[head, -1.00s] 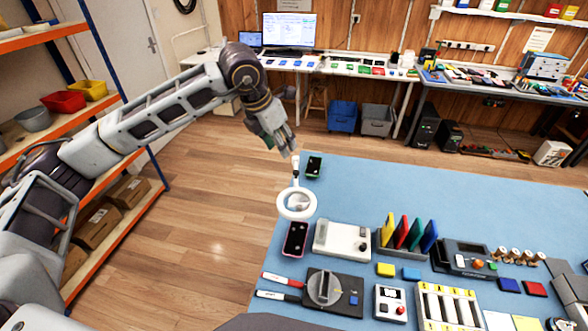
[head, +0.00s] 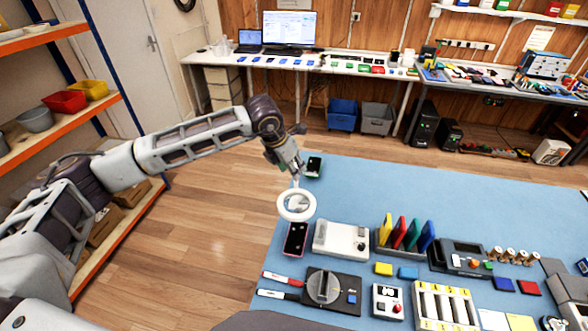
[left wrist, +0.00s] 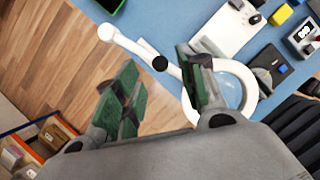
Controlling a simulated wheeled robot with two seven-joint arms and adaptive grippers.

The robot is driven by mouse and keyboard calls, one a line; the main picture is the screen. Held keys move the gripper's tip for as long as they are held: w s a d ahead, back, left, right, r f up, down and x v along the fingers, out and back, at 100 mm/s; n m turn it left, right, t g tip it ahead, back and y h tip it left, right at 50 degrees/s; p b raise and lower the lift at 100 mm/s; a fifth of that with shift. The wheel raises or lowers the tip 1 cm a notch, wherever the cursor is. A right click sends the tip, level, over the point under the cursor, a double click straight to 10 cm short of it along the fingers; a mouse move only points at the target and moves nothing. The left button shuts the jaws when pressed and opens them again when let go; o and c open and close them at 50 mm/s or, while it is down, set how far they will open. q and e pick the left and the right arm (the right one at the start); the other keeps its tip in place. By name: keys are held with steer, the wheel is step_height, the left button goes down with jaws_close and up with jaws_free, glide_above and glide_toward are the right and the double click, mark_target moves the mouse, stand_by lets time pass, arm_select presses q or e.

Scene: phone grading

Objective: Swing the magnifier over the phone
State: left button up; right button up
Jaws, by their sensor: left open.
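The magnifier (head: 296,218) is a white ring with a lens on a thin white arm at the left edge of the blue table. A dark phone with a pink edge (head: 295,240) lies just in front of the ring in the head view. My left gripper (head: 294,172) is open above the magnifier's arm. In the left wrist view, its green-padded fingers (left wrist: 160,98) are apart, with the white magnifier arm (left wrist: 135,47) and its black knob showing beyond them. The ring (left wrist: 250,82) is partly hidden behind the right finger. My right gripper is not in view.
A second phone in a green tray (head: 314,167) lies behind the magnifier. A white device (head: 340,238) stands right of the pink-edged phone, with a rack of coloured cards (head: 405,236) beyond. The back of the blue table (head: 440,190) is clear.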

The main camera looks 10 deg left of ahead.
mark_target(296, 184)
arm_select(q)
steer(key=shift+x, duration=1.35)
jaws_close()
